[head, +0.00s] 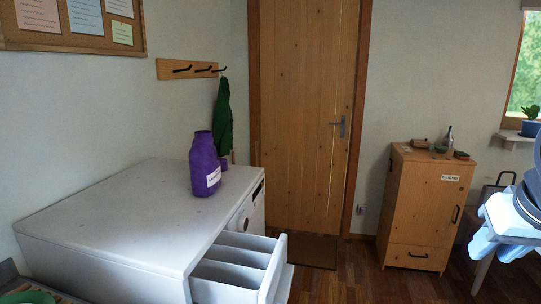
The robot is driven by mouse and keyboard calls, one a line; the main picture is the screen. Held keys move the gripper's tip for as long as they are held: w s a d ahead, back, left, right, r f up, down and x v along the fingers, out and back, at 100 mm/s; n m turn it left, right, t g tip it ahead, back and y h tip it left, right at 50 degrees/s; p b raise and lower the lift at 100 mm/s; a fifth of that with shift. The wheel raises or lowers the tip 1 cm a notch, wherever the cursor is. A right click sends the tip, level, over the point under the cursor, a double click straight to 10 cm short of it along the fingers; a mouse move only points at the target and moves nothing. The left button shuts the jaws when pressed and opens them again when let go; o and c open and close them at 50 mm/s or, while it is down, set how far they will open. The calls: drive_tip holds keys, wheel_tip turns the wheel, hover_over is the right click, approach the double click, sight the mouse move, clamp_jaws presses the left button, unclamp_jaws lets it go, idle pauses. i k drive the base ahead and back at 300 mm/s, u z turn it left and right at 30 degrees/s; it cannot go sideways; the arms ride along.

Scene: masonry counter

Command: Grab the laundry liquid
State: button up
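A purple bottle (205,166) with a white label stands upright on the white top of a washing machine (130,213), near its far right edge. It looks like the laundry liquid, but the label is too small to read. Nothing touches the bottle's sides. The machine's compartment drawer (238,272) is pulled out at the front, and its slots look empty. I cannot make out my gripper in the head view. Only dark rounded parts, perhaps of my arm, show at the right edge, far from the bottle.
A wooden cabinet (428,209) with small items on top stands right of the closed wooden door (307,110). A dark mat (307,251) lies before the door. A pale blue cloth (490,238) hangs at the right. The machine top around the bottle is clear.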

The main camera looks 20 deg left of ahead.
sight(205, 167)
drive_tip(key=z, duration=0.15)
drive_tip(key=i, duration=1.05)
drive_tip(key=u, duration=0.45)
drive_tip(key=i, duration=0.7)
drive_tip(key=u, duration=0.5)
drive_tip(key=k, duration=0.8)
drive_tip(key=u, duration=0.25)
drive_tip(key=i, duration=0.8)
drive_tip(key=z, duration=0.1)
